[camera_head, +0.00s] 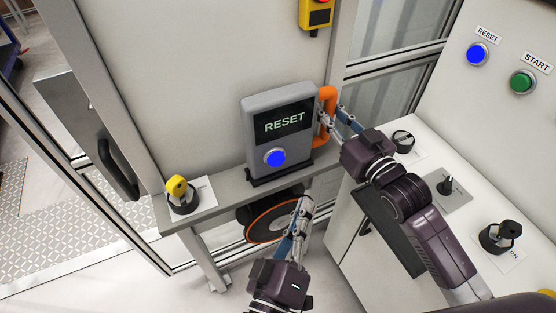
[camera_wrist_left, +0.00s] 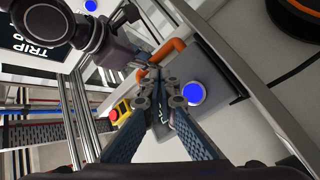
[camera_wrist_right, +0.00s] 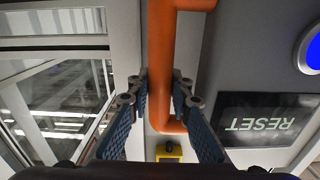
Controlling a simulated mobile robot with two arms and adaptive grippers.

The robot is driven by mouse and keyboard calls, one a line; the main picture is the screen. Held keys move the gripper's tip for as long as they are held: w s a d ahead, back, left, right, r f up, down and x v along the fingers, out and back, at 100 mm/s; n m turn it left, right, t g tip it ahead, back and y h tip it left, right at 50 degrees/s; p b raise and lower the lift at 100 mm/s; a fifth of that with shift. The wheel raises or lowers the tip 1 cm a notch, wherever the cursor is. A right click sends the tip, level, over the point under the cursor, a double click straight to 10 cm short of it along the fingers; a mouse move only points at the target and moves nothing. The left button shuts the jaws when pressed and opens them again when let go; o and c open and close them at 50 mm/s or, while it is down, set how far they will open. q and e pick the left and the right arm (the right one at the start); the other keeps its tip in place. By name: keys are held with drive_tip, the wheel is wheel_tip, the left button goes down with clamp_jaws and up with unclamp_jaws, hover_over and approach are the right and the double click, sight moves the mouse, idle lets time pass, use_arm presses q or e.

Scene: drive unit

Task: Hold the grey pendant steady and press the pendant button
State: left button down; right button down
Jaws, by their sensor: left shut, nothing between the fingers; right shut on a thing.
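The grey pendant (camera_head: 296,105) stands upright in its dark base on a grey ledge. Its screen reads RESET, and a blue pendant button (camera_head: 274,158) is below the screen. An orange handle (camera_head: 329,97) is on its right side. My right gripper (camera_head: 338,117) is shut on the handle; the handle also shows between its fingers in the right wrist view (camera_wrist_right: 162,60). My left gripper (camera_head: 304,203) is shut and empty, below and to the right of the button, apart from it. In the left wrist view the button (camera_wrist_left: 194,93) lies just right of the fingertips.
A black disc with an orange rim (camera_head: 270,219) is under the ledge, close to my left gripper. A yellow knob switch (camera_head: 178,188) sits at the ledge's left end. A white console at right carries a blue button (camera_head: 477,54), a green button (camera_head: 523,81) and black switches.

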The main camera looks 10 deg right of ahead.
sight(283, 160)
use_arm(q)
drive_tip(key=shift+w+r, duration=0.1)
drive_tip(key=shift+r, duration=0.05)
drive_tip(key=w+a, duration=0.3)
drive_tip(key=w, duration=0.5)
idle(0.5)
drive_tip(key=shift+w, duration=0.2)
idle(1.1)
drive_tip(key=shift+w+a, duration=0.15)
drive_tip(key=shift+w, duration=0.1)
drive_tip(key=shift+w+a, duration=0.2)
drive_tip(key=shift+w, duration=0.4)
idle(1.3)
drive_tip(key=shift+s+d, duration=0.2)
drive_tip(key=shift+s, duration=0.35)
drive_tip(key=shift+s+d, duration=0.15)
drive_tip(key=shift+s, duration=0.35)
drive_tip(key=shift+s, duration=0.1)
drive_tip(key=shift+s+d, duration=0.3)
drive_tip(key=shift+s, duration=0.45)
drive_tip(key=shift+s+d, duration=0.25)
drive_tip(key=shift+s, duration=0.5)
drive_tip(key=shift+s+d, duration=0.3)
drive_tip(key=shift+s, duration=0.45)
